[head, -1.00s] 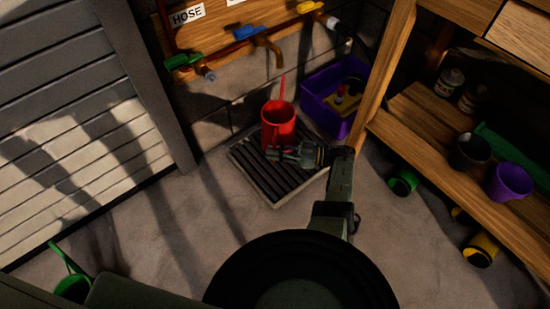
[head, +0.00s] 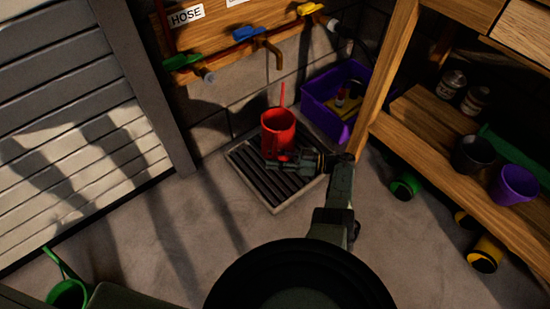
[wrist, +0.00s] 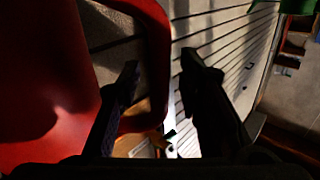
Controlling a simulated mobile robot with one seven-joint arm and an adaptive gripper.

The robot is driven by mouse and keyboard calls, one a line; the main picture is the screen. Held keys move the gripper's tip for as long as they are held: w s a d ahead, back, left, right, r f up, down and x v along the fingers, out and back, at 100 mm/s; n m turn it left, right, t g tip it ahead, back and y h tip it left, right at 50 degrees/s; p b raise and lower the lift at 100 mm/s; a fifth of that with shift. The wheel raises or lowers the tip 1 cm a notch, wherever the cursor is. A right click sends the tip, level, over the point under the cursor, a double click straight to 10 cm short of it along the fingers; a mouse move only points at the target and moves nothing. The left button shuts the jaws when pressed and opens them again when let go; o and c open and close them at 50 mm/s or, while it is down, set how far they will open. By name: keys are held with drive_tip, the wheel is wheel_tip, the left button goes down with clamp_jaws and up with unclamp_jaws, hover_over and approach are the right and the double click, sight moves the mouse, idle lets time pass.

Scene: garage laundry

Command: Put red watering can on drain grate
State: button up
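The red watering can (head: 278,128) stands upright over the back part of the slatted drain grate (head: 262,186), under the copper tap. Its base is partly hidden by my gripper, so contact with the slats is hard to see. My gripper (head: 278,161) is at the can's near side, low down. In the wrist view the can's red body (wrist: 45,80) fills the left, and its handle loop (wrist: 158,60) passes between the fingers. My gripper (wrist: 165,75) is open there, one finger inside the loop and the other outside, with a gap beside the handle.
A purple crate (head: 322,115) stands right behind the grate. A wooden shelf unit (head: 425,137) is on the right, with a purple pot (head: 513,184) on it. Green (head: 405,187) and yellow (head: 485,254) pots lie below. Bare floor is in front of the grate.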

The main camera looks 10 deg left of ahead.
drive_tip(key=w+d+b, duration=0.1)
drive_tip(key=d+b, duration=0.3)
drive_tip(key=d, duration=0.8)
drive_tip(key=shift+w, duration=0.2)
